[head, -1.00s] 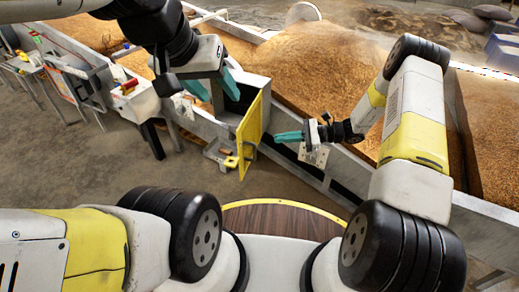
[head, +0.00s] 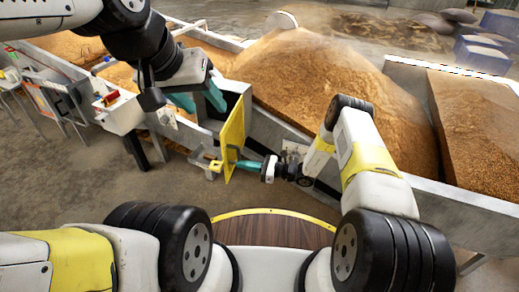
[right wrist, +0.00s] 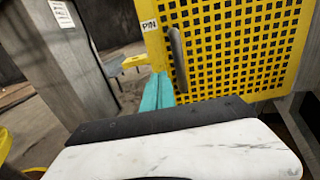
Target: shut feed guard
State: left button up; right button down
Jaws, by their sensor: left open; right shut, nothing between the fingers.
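The feed guard (head: 234,135) is a yellow panel standing out from the grey feed box (head: 238,88), open, seen nearly edge-on in the head view. A yellow piece (head: 216,166) sticks out at its lower left. In the right wrist view the guard (right wrist: 235,45) is a perforated plate with a "PIN" label and a grey bar. My right gripper (head: 240,164) is shut and empty, its teal fingertips at the guard's lower right side; I cannot tell whether they touch. It shows in the right wrist view (right wrist: 157,92). My left gripper (head: 200,102) is open, left of the feed box.
Grain (head: 310,85) fills long grey-walled troughs behind the guard. A white stand with red and yellow items (head: 115,108) is at the left. A small plate (head: 293,152) sits on the trough wall near my right wrist. Bare floor lies in front.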

aim_at(226, 161)
jog(key=shift+w+a, duration=0.2)
jog(key=shift+a, duration=0.9)
jog(key=shift+w+a, duration=0.15)
jog(key=shift+a, duration=0.95)
jog(key=shift+a, duration=0.1)
